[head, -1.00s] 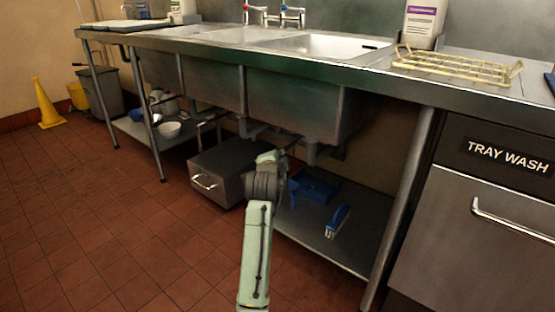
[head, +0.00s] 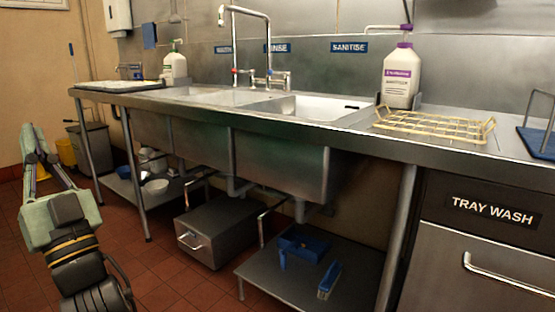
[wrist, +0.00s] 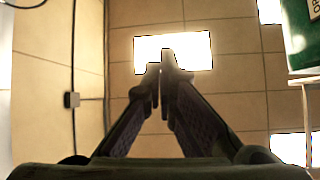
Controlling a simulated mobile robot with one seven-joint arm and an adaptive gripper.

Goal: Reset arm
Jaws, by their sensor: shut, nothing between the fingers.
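My gripper (head: 35,140) is at the left edge of the head view, raised and pointing up, in front of the far wall and clear of the sink bench. My green and dark arm links are folded below it. In the wrist view, the dark fingers of my gripper (wrist: 162,70) come together at their tips, with nothing between them. Beyond them is a tiled ceiling (wrist: 232,100) with a bright light panel (wrist: 200,50).
A steel sink bench (head: 262,112) runs across the head view, with a soap bottle (head: 400,78) and yellow rack (head: 432,124) on top. Below are a grey box (head: 222,228) and a low shelf (head: 275,285) with blue items. Red floor (head: 165,270) is open at left.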

